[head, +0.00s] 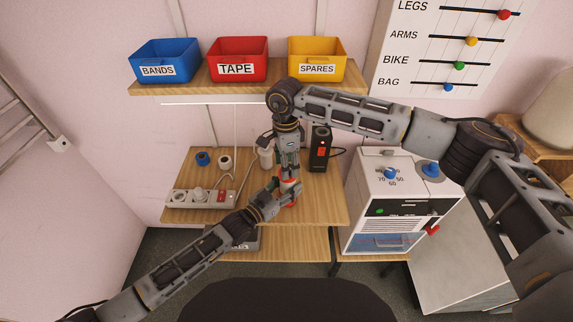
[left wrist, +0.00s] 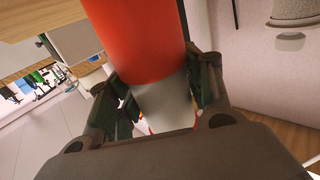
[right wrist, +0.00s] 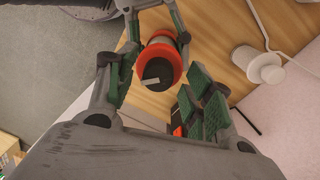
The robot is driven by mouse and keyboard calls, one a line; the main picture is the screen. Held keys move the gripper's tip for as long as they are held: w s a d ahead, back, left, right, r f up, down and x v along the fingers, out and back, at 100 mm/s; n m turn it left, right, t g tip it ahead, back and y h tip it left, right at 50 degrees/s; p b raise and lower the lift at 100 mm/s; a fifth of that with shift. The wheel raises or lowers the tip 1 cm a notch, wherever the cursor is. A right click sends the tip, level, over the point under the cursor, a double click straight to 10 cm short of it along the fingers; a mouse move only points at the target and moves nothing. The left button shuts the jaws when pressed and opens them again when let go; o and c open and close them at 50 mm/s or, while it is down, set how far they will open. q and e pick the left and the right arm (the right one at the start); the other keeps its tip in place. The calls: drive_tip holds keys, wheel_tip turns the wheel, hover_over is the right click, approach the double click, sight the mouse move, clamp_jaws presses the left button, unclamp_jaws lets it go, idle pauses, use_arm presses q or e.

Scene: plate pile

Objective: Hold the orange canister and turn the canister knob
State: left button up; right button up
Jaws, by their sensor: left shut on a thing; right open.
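The orange canister (head: 290,190) stands above the wooden desk, partly hidden by both grippers in the head view. My left gripper (head: 277,194) is shut around it from the left. In the left wrist view the canister (left wrist: 138,38) has a red-orange part and a pale grey part, with the fingers on both sides of the pale part. My right gripper (head: 288,172) is above the canister, pointing down. In the right wrist view its fingers are open and apart on either side of the canister's end, where the dark knob (right wrist: 157,74) with a pale bar sits inside an orange rim.
A black box with a red switch (head: 321,155) and a pale bottle (head: 266,153) stand behind the grippers. A power strip (head: 195,198) and two spools lie at left. A white machine with a blue dial (head: 390,173) stands at right. Labelled bins sit on the shelf (head: 240,87) above.

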drive_tip(key=shift+f, duration=0.25)
drive_tip(key=shift+c, duration=0.3)
drive_tip(key=c, duration=1)
drive_tip(key=shift+o, duration=0.2)
